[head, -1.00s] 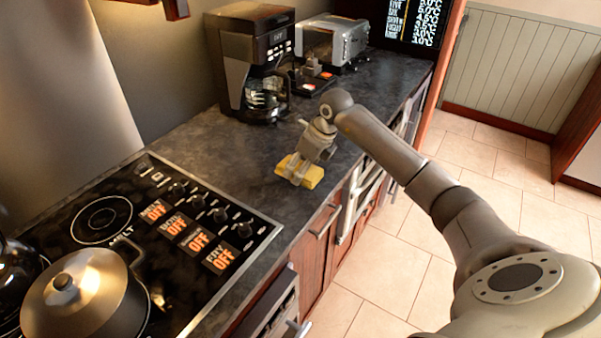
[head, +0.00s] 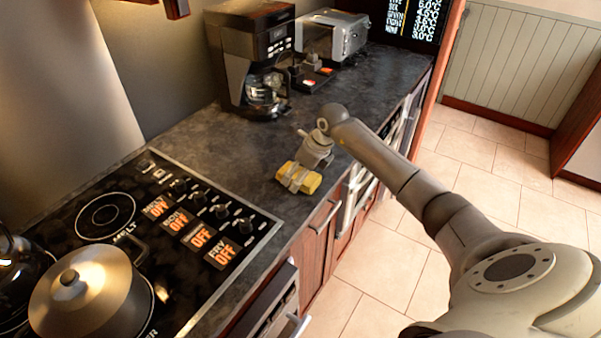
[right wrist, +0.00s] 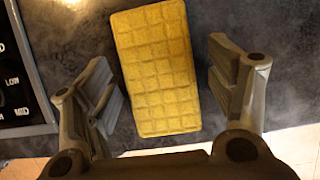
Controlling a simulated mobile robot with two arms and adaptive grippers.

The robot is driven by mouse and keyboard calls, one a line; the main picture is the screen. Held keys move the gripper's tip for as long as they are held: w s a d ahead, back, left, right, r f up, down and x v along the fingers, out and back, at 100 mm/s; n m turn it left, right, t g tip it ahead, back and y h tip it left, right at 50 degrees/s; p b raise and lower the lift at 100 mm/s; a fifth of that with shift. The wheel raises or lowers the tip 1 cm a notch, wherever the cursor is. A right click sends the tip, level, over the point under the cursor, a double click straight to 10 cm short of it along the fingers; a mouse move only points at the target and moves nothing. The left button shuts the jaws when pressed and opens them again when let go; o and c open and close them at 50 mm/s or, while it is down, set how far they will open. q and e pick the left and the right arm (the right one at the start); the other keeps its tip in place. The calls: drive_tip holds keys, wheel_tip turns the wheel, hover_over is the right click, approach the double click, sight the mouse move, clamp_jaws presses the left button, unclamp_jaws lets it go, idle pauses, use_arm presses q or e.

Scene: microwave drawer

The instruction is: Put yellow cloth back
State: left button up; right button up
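The yellow cloth (head: 306,180) is a small, thick block with a grid pattern and lies on the dark countertop near its front edge, to the right of the cooktop. My right gripper (head: 295,178) is above and around it, pointing down. In the right wrist view the cloth (right wrist: 157,68) lies between the two spread fingers of the gripper (right wrist: 165,95), with a gap on both sides. The gripper is open, and no finger clearly touches the cloth. My left gripper is in neither view.
The cooktop (head: 103,219) with a lidded pot (head: 84,290) is at left. A coffee maker (head: 247,60) and a toaster (head: 335,36) stand at the back. Drawer handles (head: 325,217) stick out along the counter front. The countertop (head: 210,140) between cooktop and coffee maker is clear.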

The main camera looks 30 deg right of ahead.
drive_tip(key=shift+r, duration=0.2)
drive_tip(key=shift+d+r, duration=0.1)
drive_tip(key=shift+r, duration=0.15)
drive_tip(key=b+v, duration=0.2)
drive_tip(key=v, duration=0.9)
drive_tip(key=shift+s+r, duration=0.2)
drive_tip(key=shift+s, duration=0.1)
